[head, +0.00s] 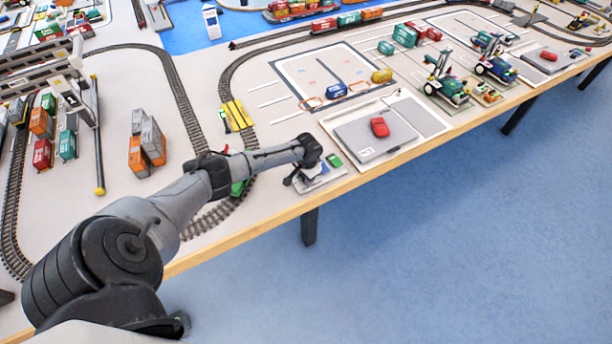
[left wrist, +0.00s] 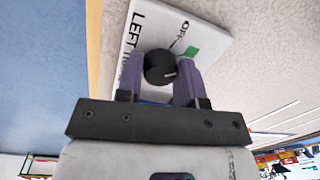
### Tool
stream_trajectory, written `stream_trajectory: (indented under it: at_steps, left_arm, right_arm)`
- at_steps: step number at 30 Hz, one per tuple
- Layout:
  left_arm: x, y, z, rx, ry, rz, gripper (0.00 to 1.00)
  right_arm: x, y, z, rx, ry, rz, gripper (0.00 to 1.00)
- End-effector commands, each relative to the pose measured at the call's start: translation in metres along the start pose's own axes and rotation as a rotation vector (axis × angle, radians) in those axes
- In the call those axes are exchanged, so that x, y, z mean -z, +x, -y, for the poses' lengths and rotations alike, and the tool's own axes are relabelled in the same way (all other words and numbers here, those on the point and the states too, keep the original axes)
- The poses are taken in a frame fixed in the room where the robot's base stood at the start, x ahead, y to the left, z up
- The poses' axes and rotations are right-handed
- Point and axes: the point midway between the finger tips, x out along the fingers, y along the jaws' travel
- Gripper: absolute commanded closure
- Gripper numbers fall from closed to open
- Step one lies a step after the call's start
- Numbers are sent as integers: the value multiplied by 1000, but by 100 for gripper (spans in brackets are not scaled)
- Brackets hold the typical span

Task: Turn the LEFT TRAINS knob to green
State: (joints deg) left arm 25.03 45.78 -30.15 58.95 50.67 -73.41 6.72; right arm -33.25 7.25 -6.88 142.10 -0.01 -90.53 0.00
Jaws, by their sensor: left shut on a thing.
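The LEFT TRAINS control panel is a small white plate (head: 322,180) near the table's front edge, partly hidden by my left arm in the head view. In the left wrist view the plate (left wrist: 205,30) shows part of the label "LEFT", the word "OFF" and a green patch (left wrist: 191,51). The black round knob (left wrist: 158,66) has a pale mark on its right side, slightly below the direction of the green patch. My left gripper (left wrist: 160,76) has its two purple fingers on either side of the knob, shut on it. My right gripper is not in view.
A grey pad with a red car (head: 380,127) lies right of the panel. Curved train track (head: 215,215) and a yellow crossing piece (head: 236,115) lie to the left. Stacked containers (head: 146,145) stand farther left. The blue floor in front is clear.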

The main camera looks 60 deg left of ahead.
Motion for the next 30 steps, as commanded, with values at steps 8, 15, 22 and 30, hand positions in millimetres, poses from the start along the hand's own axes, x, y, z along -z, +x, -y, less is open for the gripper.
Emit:
stream_trajectory:
  at_steps: [8,15,22,30]
  left_arm:
    - [0,0,0,0,-1,-1,58]
    - [0,0,0,0,-2,-1,40]
    - [0,-2,0,0,-2,-1,40]
    - [1,-42,1,0,0,-4,40]
  right_arm:
    - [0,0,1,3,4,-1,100]
    - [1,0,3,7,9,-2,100]
    - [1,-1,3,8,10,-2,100]
    - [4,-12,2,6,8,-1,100]
